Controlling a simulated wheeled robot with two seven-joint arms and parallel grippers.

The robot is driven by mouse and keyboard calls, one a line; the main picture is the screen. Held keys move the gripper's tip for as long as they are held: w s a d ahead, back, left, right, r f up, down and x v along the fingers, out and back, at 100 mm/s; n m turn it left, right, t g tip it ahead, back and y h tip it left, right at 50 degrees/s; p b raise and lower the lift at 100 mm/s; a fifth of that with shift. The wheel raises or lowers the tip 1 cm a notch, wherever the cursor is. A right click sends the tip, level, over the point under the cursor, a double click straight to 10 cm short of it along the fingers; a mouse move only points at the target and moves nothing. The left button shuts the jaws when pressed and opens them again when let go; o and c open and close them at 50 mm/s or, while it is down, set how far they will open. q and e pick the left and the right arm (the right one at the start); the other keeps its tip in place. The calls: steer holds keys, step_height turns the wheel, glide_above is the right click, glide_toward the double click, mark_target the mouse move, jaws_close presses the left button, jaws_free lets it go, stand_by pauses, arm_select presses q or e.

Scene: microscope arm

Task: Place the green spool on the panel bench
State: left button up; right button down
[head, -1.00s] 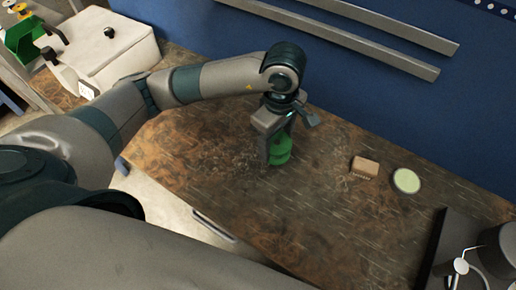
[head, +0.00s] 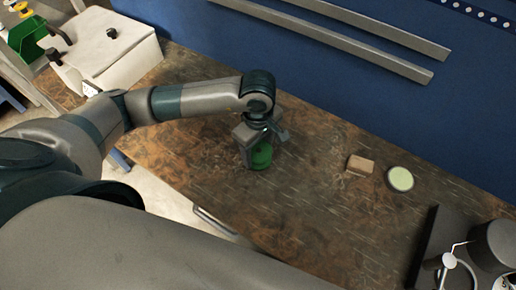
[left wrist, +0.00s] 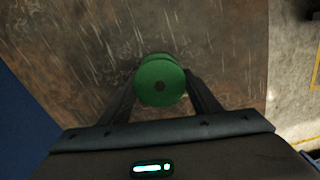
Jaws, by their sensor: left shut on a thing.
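The green spool (head: 261,156) is between the fingers of my left gripper (head: 255,152) in the head view, over the brown wooden bench (head: 310,215). The left wrist view also shows the round green spool (left wrist: 160,80), with its centre hole, between the two dark fingers of my left gripper (left wrist: 160,95). The gripper is shut on it and points down. I cannot tell whether the spool touches the bench top. My right gripper is not in view.
A small brown box (head: 360,165) and a pale green disc (head: 400,179) lie to the right on the bench. A dark device (head: 440,245) stands at the lower right. A white case (head: 108,50) and a green bin (head: 27,36) are at the upper left. Bench around the spool is clear.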

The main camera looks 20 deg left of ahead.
arm_select(q)
steer(key=shift+f, duration=0.55)
steer(key=shift+f, duration=0.2)
steer(key=o, duration=1.1)
steer(key=shift+c, duration=0.2)
steer(key=shift+r, duration=0.15)
